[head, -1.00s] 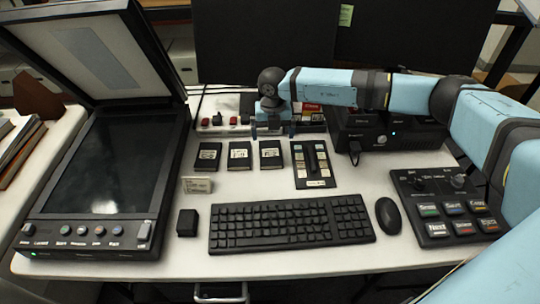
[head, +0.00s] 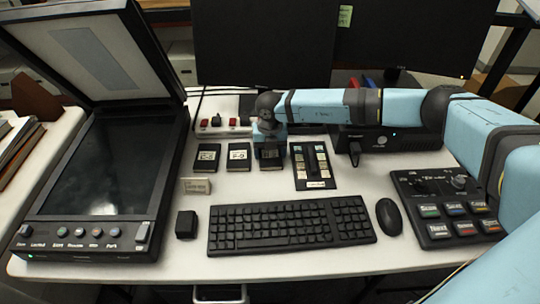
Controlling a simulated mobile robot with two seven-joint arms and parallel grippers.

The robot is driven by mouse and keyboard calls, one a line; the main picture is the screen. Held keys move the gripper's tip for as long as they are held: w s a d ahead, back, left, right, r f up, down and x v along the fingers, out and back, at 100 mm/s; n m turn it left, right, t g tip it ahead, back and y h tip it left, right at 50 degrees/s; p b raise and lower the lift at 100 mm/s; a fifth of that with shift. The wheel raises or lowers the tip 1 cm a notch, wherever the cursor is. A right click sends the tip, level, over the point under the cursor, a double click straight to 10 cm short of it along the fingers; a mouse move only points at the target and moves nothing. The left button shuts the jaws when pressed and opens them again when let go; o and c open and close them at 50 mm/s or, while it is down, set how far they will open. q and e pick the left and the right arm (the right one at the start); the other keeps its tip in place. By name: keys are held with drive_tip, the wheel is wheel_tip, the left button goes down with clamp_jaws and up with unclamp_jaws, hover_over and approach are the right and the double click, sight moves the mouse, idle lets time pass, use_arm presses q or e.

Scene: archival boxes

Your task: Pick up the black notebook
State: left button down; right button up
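Three small black notebooks with pale labels lie in a row on the white desk: the left one (head: 207,158), the middle one (head: 239,157) and the right one (head: 270,163). My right gripper (head: 269,151) points down over the right notebook, with its fingers apart on either side of it. The gripper covers the far part of that notebook; contact with its sides cannot be made out. The notebook still rests on the desk. My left gripper is not in view.
A scanner (head: 100,180) with raised lid stands at left. A keyboard (head: 290,224), mouse (head: 389,216) and small black block (head: 186,224) lie in front. A black slotted holder (head: 313,181) is close right of the gripper. A button panel (head: 450,222) is farther right.

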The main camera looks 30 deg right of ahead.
drive_tip(key=shift+c, duration=1)
drive_tip(key=shift+r, duration=0.1)
wheel_tip(320, 180, up, 20)
drive_tip(key=p, duration=0.2)
